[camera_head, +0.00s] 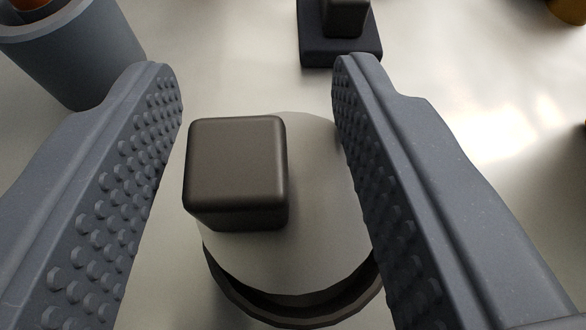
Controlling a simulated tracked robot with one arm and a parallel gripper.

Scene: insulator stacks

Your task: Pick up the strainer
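My gripper (256,78) is open, with its two grey studded fingers on the left and right of the view. Between the fingers, seen from above, is a dark metallic block (236,165) with rounded edges. It sits on a round, pale grey top (325,225), left of its middle. A dark rounded rim (290,305) shows below the pale top. The block is nearer the left finger, with a narrow visible gap. The right finger covers the right edge of the round piece; contact there cannot be told. I cannot tell which part is the strainer.
A grey bucket-like container (75,55) with something orange inside stands at upper left, partly behind the left finger. A dark square base with a block on it (340,50) stands at the top. A brownish object (568,10) is at upper right. The pale floor between is clear.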

